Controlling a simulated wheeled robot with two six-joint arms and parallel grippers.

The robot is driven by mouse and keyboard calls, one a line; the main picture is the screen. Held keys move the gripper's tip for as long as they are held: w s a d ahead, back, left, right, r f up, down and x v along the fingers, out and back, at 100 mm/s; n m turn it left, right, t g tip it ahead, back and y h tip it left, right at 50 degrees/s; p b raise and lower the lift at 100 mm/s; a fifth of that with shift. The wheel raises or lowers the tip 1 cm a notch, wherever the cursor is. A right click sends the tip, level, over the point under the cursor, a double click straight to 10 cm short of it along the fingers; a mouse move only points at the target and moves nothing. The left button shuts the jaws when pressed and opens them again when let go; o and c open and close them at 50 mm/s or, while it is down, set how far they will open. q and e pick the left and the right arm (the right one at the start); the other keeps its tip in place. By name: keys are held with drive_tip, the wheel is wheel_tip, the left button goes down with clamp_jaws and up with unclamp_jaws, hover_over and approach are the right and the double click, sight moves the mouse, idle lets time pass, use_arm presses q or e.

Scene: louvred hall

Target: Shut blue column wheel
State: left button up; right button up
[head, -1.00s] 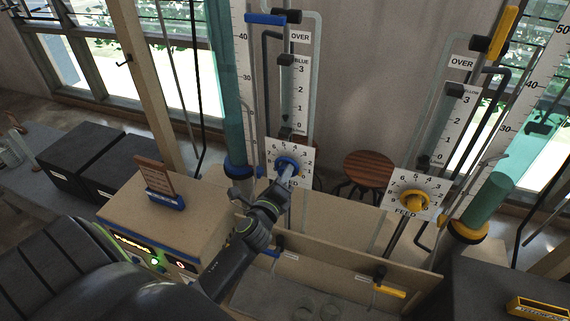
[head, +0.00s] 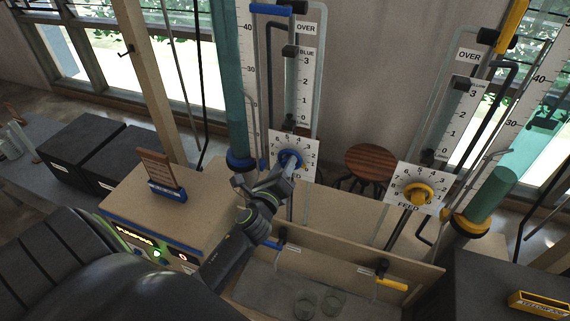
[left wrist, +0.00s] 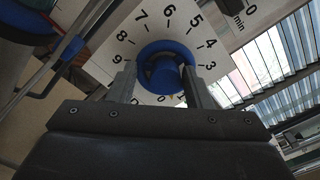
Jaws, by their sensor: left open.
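The blue column wheel (head: 290,161) sits on a white numbered dial plate (head: 308,147) marked FEED, on the blue column's stand. In the left wrist view the blue wheel (left wrist: 167,68) lies between and just beyond the fingertips. My left gripper (head: 285,174) is open, pointing at the wheel from the front and below. In the left wrist view its two fingers (left wrist: 161,82) stand on either side of the wheel's lower part; I cannot tell whether they touch it. My right gripper is not in view.
The yellow column wheel (head: 417,193) is on its own dial to the right. A wooden stool (head: 370,160) stands behind. A panel (head: 345,250) with blue and yellow taps is below, with glass beakers (head: 318,300) in front. A control box (head: 150,250) is at left.

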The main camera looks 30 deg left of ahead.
use_arm(q)
drive_tip(key=shift+w+d+r, duration=0.2)
drive_tip(key=shift+w+r, duration=0.05)
drive_tip(key=shift+r, duration=0.4)
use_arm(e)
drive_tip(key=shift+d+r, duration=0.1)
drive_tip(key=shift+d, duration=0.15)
use_arm(q)
drive_tip(key=v, duration=0.3)
drive_tip(key=f+v, duration=0.1)
drive_tip(key=v, duration=0.1)
drive_tip(key=shift+s+d+f, duration=0.1)
drive_tip(key=shift+s+d, duration=0.1)
drive_tip(key=shift+s, duration=0.2)
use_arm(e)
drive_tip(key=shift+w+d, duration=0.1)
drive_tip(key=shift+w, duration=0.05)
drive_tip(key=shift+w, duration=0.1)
